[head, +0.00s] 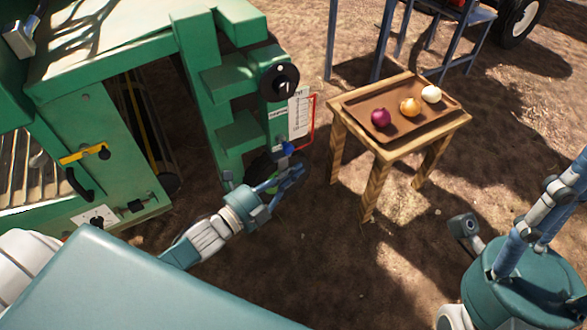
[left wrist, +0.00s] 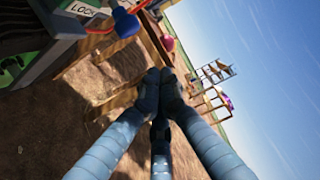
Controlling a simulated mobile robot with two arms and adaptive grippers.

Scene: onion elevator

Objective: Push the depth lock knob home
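The depth lock knob (head: 288,148) is a small blue knob low on the green machine's post, beside a red guard. It also shows as a blue knob (left wrist: 125,22) at the upper left in the left wrist view, next to a LOCK label (left wrist: 82,9). My left gripper (head: 292,175) is just below and in front of the knob in the head view. In the left wrist view its fingers (left wrist: 160,82) meet at the tips with nothing seen between them, apart from the knob. My right gripper (head: 562,190) shows partly at the right edge, its fingertips cut off.
A wooden table (head: 385,152) with a brown tray (head: 397,92) stands right of the machine. A red onion (head: 380,117), a yellow onion (head: 410,107) and a white onion (head: 431,94) lie in the tray. A black dial (head: 279,82) and a scale plate (head: 298,112) are above the knob.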

